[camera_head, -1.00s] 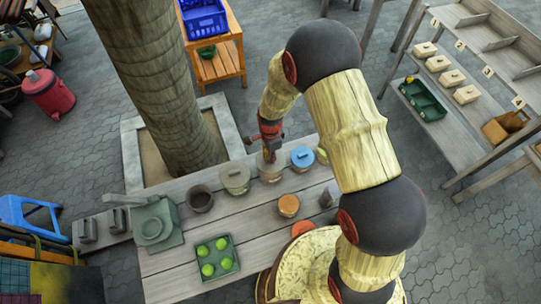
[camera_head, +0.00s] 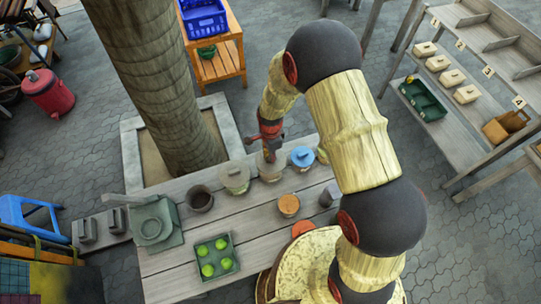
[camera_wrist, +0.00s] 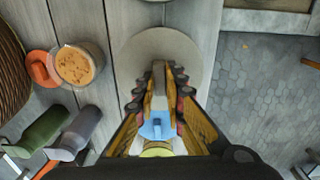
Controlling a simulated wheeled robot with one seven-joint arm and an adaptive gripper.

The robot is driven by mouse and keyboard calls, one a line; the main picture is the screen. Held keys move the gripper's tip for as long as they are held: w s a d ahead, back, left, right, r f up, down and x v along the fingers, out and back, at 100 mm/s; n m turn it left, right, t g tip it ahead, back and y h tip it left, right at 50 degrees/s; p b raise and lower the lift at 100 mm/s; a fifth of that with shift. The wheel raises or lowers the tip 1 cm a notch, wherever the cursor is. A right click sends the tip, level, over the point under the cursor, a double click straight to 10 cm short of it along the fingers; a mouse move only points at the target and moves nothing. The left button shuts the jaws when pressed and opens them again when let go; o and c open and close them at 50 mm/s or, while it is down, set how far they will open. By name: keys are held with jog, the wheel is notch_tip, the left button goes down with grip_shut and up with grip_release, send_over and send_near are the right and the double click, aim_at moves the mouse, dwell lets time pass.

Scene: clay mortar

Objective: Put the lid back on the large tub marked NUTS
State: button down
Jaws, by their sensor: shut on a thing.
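My gripper (camera_head: 268,158) is over the far edge of the table, in the row of tubs. In the wrist view its fingers (camera_wrist: 160,78) are shut on a narrow pale grip in the middle of a round grey-beige lid (camera_wrist: 140,48). The lid also shows in the head view (camera_head: 270,174), below the fingertips, partly hidden by them. I cannot tell whether it rests on a tub or hangs just above one. No NUTS marking is readable. A tub with a grey-green lid (camera_head: 235,177) stands left of my gripper, and a blue-lidded tub (camera_head: 302,158) stands right.
A jar with brown contents (camera_head: 289,205) stands nearer me, with an orange disc (camera_head: 303,228) by it. A dark open pot (camera_head: 200,198), a green tray (camera_head: 214,257) of green fruit and a grey-green apparatus (camera_head: 154,222) stand to the left. A tree trunk (camera_head: 155,80) rises behind the table.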

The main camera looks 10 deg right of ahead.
jog(key=c, duration=1.8)
grip_release()
jog(key=shift+o, duration=0.3)
jog(key=o, duration=0.4)
jog(key=shift+c, duration=0.2)
jog(key=shift+o, duration=0.4)
jog(key=shift+r, duration=0.1)
jog(key=shift+r+p, duration=2)
jog(key=shift+r, duration=1.4)
grip_shut()
jog(key=shift+f, duration=0.35)
